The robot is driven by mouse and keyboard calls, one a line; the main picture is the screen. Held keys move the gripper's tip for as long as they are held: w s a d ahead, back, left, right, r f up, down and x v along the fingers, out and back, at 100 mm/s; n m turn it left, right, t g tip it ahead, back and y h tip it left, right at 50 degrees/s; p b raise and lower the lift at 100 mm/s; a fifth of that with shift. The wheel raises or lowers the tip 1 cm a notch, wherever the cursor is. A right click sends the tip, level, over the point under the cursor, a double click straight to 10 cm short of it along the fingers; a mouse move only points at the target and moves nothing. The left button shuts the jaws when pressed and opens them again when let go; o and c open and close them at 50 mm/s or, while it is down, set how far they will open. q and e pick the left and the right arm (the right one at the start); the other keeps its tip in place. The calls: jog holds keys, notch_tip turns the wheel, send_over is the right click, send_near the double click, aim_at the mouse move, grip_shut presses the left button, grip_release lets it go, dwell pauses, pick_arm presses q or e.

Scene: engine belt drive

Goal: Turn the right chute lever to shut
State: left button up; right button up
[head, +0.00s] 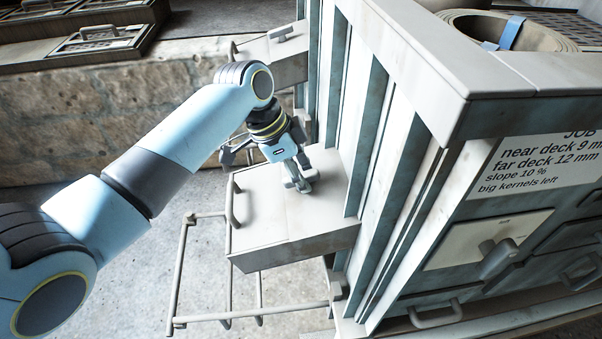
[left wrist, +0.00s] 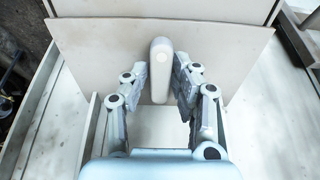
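My left gripper (head: 299,178) is at the top of the nearer chute box (head: 275,228) on the machine's side. In the left wrist view the left gripper (left wrist: 161,78) has its two fingers on either side of a light grey upright lever (left wrist: 161,62). The fingers look apart, with narrow gaps beside the lever; I cannot tell if either one touches it. In the head view this lever is mostly hidden by the gripper. The farther chute box (head: 290,66) has its own lever (head: 280,34) on top. My right gripper is not in view.
The slatted machine wall (head: 338,85) rises just right of the chutes. A metal rail frame (head: 180,265) stands left of the near chute. A job card (head: 535,165) and a panel with a knob (head: 497,258) are on the right face. Open floor lies at lower left.

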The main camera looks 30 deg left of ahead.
pick_arm(q)
grip_shut()
jog(key=shift+r+n+p, duration=0.15)
jog(key=shift+n+p, duration=0.35)
jog(key=shift+p, duration=0.35)
jog(key=n+p, duration=0.3)
jog(key=p, duration=0.1)
jog(key=n+p, duration=0.3)
jog(key=p, duration=0.1)
jog(key=shift+r+n+t+y, duration=0.1)
jog(key=shift+n+t+y, duration=0.2)
jog(key=shift+n+y, duration=0.1)
jog(key=n+p, duration=0.4)
jog(key=n, duration=0.1)
jog(key=shift+w+a+y, duration=0.1)
jog(key=shift+y, duration=0.2)
jog(key=n+p, duration=0.2)
jog(key=n, duration=0.2)
jog(key=shift+f, duration=0.2)
jog(key=shift+a+n+y+p, duration=0.1)
jog(key=shift+n+y+p, duration=0.25)
jog(key=shift+n, duration=0.25)
